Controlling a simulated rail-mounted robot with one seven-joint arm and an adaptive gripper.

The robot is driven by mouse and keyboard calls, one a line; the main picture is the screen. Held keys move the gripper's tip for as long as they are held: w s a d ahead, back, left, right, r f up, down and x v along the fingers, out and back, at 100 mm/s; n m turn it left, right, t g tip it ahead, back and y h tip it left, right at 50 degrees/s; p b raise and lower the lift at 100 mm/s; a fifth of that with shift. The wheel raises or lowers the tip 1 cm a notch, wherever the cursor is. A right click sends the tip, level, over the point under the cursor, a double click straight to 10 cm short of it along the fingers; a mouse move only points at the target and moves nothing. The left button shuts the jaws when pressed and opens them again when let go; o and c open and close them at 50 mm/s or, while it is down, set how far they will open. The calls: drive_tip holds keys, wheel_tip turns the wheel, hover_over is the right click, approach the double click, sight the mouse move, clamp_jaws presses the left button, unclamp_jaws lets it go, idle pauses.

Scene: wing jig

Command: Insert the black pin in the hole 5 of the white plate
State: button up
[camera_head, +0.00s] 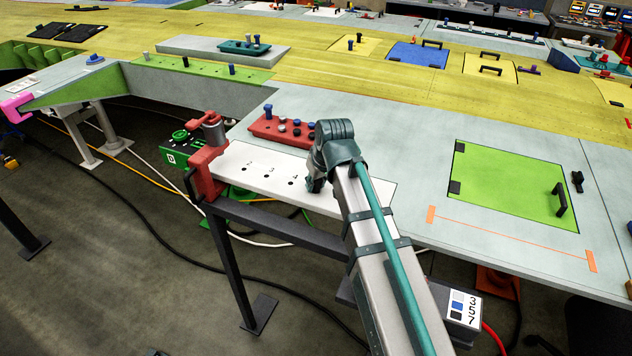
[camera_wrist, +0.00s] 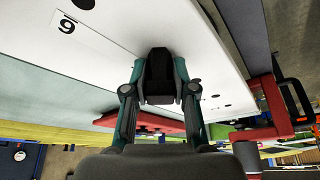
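The white plate (camera_head: 262,172), with numbered black holes, lies on the near edge of the bench in the head view. My gripper (camera_head: 315,183) is low over its right part and covers some holes. In the wrist view the white plate (camera_wrist: 120,22) shows with a hole and a label at upper left. There, the fingers of my gripper (camera_wrist: 160,88) come close together around a black shape. The hole numbered 5 is hard to make out.
A red rack (camera_head: 262,128) with several pins stands just behind the plate; it also shows in the wrist view (camera_wrist: 150,122). A red clamp (camera_head: 207,165) grips the plate's left end. A green panel (camera_head: 510,185) with a black handle lies at right.

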drive_tip(key=o, duration=0.4)
drive_tip(key=shift+o, duration=0.2)
drive_tip(key=shift+r, duration=0.1)
drive_tip(key=v, duration=1.2)
wheel_tip(320, 180, up, 7)
drive_tip(key=p, duration=0.5)
